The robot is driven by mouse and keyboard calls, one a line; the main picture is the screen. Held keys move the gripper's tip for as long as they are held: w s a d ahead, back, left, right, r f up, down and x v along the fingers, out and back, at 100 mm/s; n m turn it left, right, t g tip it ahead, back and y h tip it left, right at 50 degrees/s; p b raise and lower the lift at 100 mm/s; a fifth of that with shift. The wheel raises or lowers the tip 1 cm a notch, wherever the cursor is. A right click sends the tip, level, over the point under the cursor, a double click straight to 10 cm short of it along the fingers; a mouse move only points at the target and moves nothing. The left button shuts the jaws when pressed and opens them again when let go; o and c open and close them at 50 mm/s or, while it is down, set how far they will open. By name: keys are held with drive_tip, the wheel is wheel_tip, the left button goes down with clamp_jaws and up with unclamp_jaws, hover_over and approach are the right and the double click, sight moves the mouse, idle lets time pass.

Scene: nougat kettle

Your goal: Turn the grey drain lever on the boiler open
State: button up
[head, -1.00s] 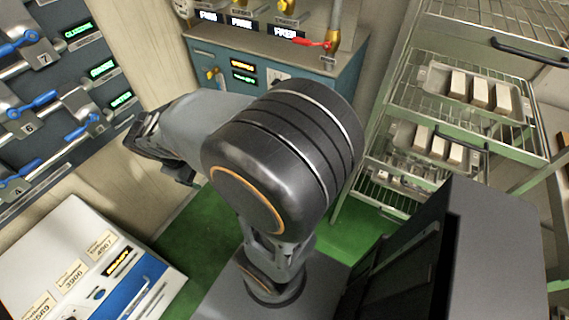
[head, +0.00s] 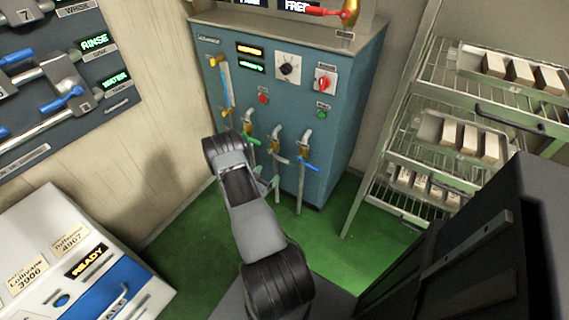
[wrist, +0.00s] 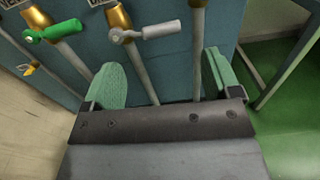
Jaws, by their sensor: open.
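The boiler is a teal cabinet (head: 339,130) with several controls on its front and three taps low down. The grey drain lever (wrist: 155,31) sits on the middle brass valve and points right, across its pipe; it also shows small in the head view (head: 287,157). My gripper (wrist: 165,75) is open and empty, with two green-padded fingers. In the wrist view, the lever lies beyond the fingertips, between their lines and apart from them. In the head view, my arm partly hides the gripper, low in front of the taps.
A green lever (wrist: 52,32) is on the left tap and a blue lever (head: 307,167) on the right tap. A wire rack with trays (head: 440,140) stands right. A white machine (head: 45,240) is at lower left. Green floor (head: 190,240) is clear between them.

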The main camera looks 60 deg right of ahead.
drive_tip(key=d+f+b, duration=0.1)
drive_tip(key=d+b, duration=0.1)
drive_tip(key=d, duration=1.2)
drive_tip(key=shift+s+f+n+t, duration=0.15)
drive_tip(key=shift+f+n+t, duration=0.15)
drive_tip(key=shift+f+n, duration=0.1)
drive_tip(key=shift+a, duration=0.1)
